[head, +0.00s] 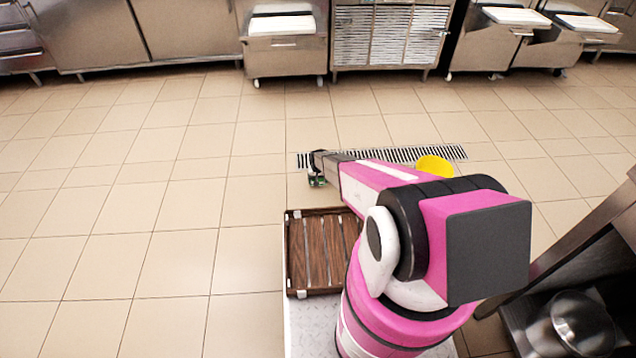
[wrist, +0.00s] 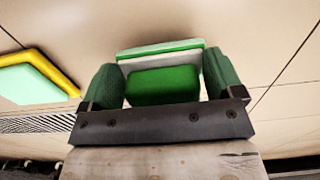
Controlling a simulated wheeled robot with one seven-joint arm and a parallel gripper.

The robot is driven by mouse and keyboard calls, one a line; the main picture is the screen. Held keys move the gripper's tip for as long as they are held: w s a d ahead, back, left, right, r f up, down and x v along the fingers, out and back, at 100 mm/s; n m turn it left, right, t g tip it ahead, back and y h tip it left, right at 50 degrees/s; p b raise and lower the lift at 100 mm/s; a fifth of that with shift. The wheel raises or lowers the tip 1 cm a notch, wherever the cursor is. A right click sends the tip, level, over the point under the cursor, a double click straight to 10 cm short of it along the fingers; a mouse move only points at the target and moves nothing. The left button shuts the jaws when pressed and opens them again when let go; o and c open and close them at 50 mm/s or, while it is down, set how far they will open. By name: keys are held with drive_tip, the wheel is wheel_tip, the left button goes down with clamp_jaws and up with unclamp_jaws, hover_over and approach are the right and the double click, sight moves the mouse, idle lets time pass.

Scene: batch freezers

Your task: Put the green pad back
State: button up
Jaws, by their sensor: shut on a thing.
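The green pad (wrist: 162,86), green with a white layer, sits between the two dark green fingers of my gripper (wrist: 163,82) in the wrist view. My gripper is shut on it. In the head view my gripper (head: 317,182) is small, at the far end of my outstretched arm, in front of the floor drain. A bit of green shows there. The pad's full outline is partly hidden by the gripper.
A yellow thing (head: 434,165) is by the slotted floor drain (head: 400,155), partly behind my arm. In the wrist view, a yellow-edged thing with a mint-green face (wrist: 30,82) is at left. A brown slatted tray (head: 310,255) is beside my arm. Steel cabinets (head: 390,40) line the back. Tiled floor at left is clear.

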drive_tip(key=shift+f, duration=0.7)
drive_tip(key=shift+f, duration=0.2)
drive_tip(key=o, duration=0.6)
drive_tip(key=shift+r, duration=0.1)
